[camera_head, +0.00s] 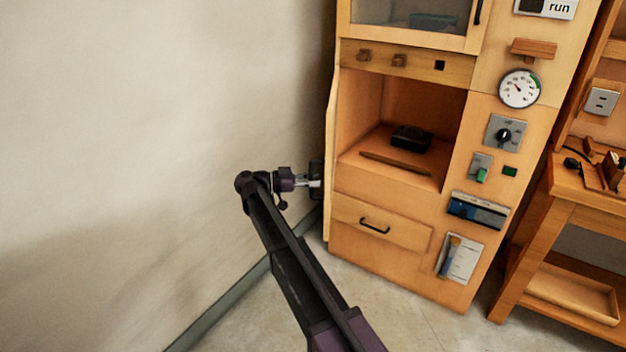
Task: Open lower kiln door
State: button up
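The wooden kiln cabinet (400,180) stands at the right of the wall. Its lower compartment is uncovered, with a black object (410,138) and a thin dark strip (395,163) inside. The lower kiln door (331,165) appears as a narrow wooden panel, seen nearly edge-on at the compartment's left side, swung open. My gripper (316,180) is at this panel's left, outer side, close to it or touching it. Its fingers are small, dark and partly hidden, so I cannot tell whether they are open or hold a handle.
The upper windowed door (410,15) is shut. A drawer (380,222) with a black handle is below the compartment. A gauge (519,88) and dial (504,134) are on the right panel. A wooden bench (560,215) stands at right. The wall (150,120) is close behind my gripper.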

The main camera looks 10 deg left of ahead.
jog(key=shift+w, duration=0.1)
dwell(0.3)
jog(key=shift+a, duration=0.2)
jog(key=v, duration=0.7)
